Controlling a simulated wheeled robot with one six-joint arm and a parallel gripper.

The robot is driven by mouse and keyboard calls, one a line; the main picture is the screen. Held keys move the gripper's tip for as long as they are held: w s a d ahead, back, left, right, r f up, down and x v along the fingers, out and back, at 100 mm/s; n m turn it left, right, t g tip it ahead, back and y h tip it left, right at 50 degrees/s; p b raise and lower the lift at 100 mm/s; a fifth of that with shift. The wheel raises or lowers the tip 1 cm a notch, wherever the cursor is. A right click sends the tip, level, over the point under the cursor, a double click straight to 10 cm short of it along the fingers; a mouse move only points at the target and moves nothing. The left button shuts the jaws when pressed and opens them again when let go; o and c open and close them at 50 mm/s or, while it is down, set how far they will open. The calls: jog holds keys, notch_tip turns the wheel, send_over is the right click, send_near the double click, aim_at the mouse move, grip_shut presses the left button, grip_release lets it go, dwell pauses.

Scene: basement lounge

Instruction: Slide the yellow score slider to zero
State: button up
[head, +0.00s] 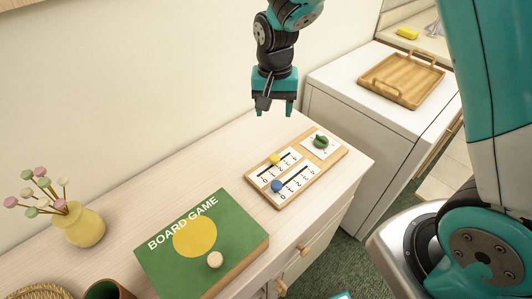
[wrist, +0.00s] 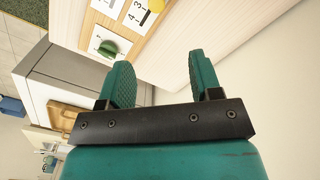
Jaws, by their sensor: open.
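The yellow score slider (head: 274,159) sits on the upper scale of a wooden score board (head: 318,178) on the cabinet top. The scale's 0 end is at the left, and the yellow knob is partway along its slot. The yellow knob also shows partly at the top edge of the wrist view (wrist: 155,4). A blue slider (head: 277,186) is on the lower scale, and a green knob (head: 320,141) is at the board's far right end. My gripper (head: 274,108) is open and empty, above the cabinet's back edge, apart from the board.
A green board game box (head: 183,256) with a round pale knob lies left of the board. A yellow vase (head: 79,226) with flowers stands farther left. A white appliance (head: 345,84) bears a wooden tray (head: 384,75). The cabinet top behind the game box is bare.

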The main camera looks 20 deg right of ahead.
aim_at(275, 158)
jog(key=f+p, duration=0.1)
jog(key=f, duration=0.4)
jog(key=f+p, duration=0.1)
jog(key=f, duration=0.5)
jog(key=f+p, duration=0.1)
jog(key=f, duration=0.4)
jog(key=shift+s+d+f, duration=0.2)
jog(key=shift+d+f, duration=0.1)
jog(key=shift+c, duration=0.4)
